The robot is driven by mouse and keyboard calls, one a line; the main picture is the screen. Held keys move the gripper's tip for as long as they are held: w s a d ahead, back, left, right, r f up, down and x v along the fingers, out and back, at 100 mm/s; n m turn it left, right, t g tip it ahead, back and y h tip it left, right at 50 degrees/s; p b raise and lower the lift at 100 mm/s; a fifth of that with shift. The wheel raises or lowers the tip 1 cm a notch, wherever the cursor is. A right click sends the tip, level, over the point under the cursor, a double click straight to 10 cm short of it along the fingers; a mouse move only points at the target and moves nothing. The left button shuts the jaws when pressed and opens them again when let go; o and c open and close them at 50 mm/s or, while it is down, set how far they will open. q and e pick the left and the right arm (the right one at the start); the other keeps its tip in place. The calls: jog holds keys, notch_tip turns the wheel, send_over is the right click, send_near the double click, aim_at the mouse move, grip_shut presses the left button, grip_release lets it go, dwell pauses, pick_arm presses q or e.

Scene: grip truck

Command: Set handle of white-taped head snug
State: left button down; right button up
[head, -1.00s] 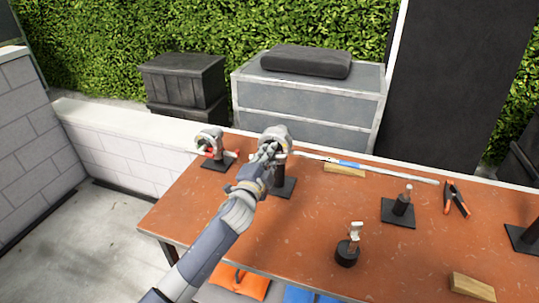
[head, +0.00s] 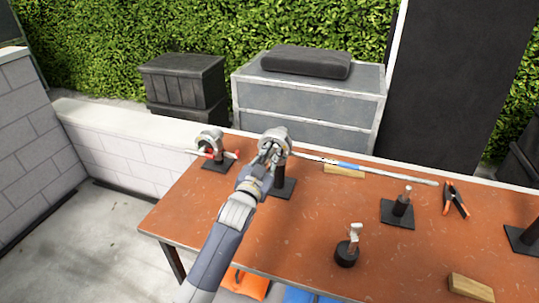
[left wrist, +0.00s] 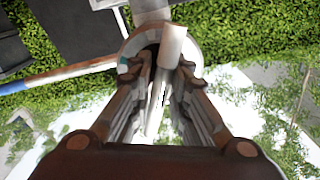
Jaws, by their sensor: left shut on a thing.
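A pale grey round grip head (head: 275,134) sits on a black post with a flat black base (head: 284,188) at the table's back edge. A long thin rod with a blue band (head: 348,164) runs right from it. My left gripper (head: 268,156) is at the front of this head, shut on its handle, which is mostly hidden by the fingers. In the left wrist view a pale cylinder (left wrist: 172,44) stands at the fingertips (left wrist: 163,80), in front of the round head. I cannot make out white tape clearly. My right gripper is not in view.
A second head with red parts (head: 211,141) stands at left. A black stand (head: 400,209), orange-handled pliers (head: 455,200), a small black-based clamp (head: 347,252) and wood blocks (head: 471,288) lie on the orange table (head: 300,235).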

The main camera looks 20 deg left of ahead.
pick_arm(q)
jog(key=n, duration=0.3)
jog(key=shift+n+p, duration=0.3)
jog(key=shift+p, duration=0.1)
jog(key=shift+f+n, duration=0.1)
jog(key=shift+n, duration=0.4)
jog(key=c, duration=1.5)
grip_release()
jog(key=shift+o, duration=0.2)
jog(key=shift+d, duration=0.2)
jog(key=shift+a, duration=0.2)
jog(key=shift+s, duration=0.15)
